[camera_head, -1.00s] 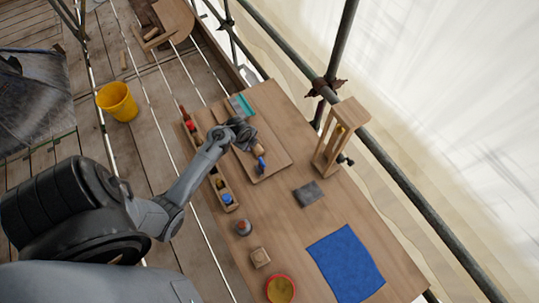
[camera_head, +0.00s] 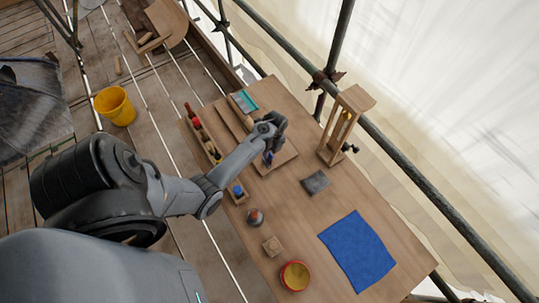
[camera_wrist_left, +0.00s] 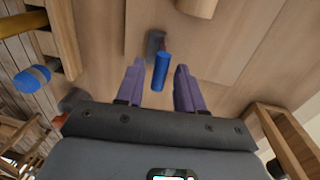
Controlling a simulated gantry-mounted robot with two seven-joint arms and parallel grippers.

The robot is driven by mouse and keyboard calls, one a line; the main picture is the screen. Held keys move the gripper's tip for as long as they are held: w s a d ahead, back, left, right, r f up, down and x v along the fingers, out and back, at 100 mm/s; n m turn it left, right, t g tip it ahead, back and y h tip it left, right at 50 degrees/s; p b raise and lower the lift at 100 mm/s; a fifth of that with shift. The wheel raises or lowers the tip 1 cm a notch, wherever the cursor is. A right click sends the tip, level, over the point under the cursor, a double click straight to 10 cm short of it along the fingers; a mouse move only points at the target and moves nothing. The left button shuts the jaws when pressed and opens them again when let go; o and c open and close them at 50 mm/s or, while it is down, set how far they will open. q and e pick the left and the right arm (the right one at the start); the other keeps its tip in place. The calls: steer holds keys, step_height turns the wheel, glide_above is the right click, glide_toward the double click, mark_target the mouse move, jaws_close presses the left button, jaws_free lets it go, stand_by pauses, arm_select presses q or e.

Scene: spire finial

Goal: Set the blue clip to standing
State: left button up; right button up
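The blue clip (camera_wrist_left: 161,72) shows in the left wrist view as a short blue cylinder with a dark grey piece at its far end. It is over the wooden board (camera_head: 287,156); I cannot tell whether it lies flat or is tilted. My left gripper (camera_wrist_left: 159,66) is open, with its purple fingers on either side of the blue clip and visible gaps to both. In the head view, my left gripper (camera_head: 270,150) is low over the board and mostly hides the clip. My right gripper is in neither view.
A wooden tray (camera_head: 211,147) with bottles and a blue-topped item (camera_head: 238,190) runs along the left table edge. A wooden frame (camera_head: 345,125) stands right of the board. A grey pad (camera_head: 316,181), blue cloth (camera_head: 357,250) and red-rimmed bowl (camera_head: 295,276) lie nearer.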

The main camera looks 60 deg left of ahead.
mark_target(270, 153)
arm_select(q)
steer(key=shift+s+f, duration=0.2)
steer(key=shift+f, duration=1.45)
